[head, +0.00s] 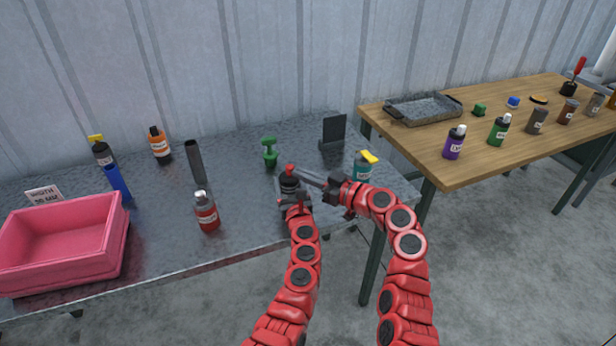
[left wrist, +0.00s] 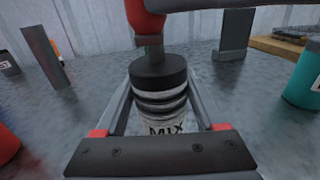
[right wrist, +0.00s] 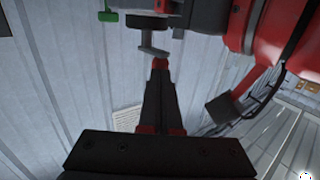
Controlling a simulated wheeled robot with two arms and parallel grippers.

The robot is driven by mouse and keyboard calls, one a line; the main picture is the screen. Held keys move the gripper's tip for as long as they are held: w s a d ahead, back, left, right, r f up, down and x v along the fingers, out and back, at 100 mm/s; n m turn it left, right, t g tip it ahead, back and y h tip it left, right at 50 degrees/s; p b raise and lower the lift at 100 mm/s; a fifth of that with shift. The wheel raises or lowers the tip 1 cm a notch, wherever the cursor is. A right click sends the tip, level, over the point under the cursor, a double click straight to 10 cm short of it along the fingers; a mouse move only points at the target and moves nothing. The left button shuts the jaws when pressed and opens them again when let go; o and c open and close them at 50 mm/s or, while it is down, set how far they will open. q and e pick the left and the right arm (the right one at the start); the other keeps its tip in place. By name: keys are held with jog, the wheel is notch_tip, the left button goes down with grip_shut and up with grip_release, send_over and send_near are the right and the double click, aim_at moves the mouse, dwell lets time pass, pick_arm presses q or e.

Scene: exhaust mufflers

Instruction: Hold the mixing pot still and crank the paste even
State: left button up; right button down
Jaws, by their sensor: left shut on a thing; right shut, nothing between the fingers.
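The mixing pot (head: 288,185) stands near the front right of the grey metal table. In the left wrist view its black lid and white MIX label (left wrist: 166,128) show upright between the fingers. My left gripper (head: 291,196) is shut on the pot; it also shows in the left wrist view (left wrist: 160,112). The red crank knob (head: 289,168) rises above the lid and shows at the top of the left wrist view (left wrist: 146,18). My right gripper (head: 300,172) is shut and empty, its fingers reaching from the right beside the knob. Whether they touch it, I cannot tell.
A pink bin (head: 62,245) fills the table's left end. A red bottle (head: 206,212), green object (head: 269,150), dark stand (head: 333,132) and teal yellow-capped bottle (head: 363,168) stand around the pot. A wooden table (head: 500,155) with a tray and bottles is at right.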

jog(key=shift+s+a, duration=0.2)
jog(key=shift+a, duration=0.25)
jog(key=shift+s+a, duration=0.2)
jog(key=shift+a, duration=0.25)
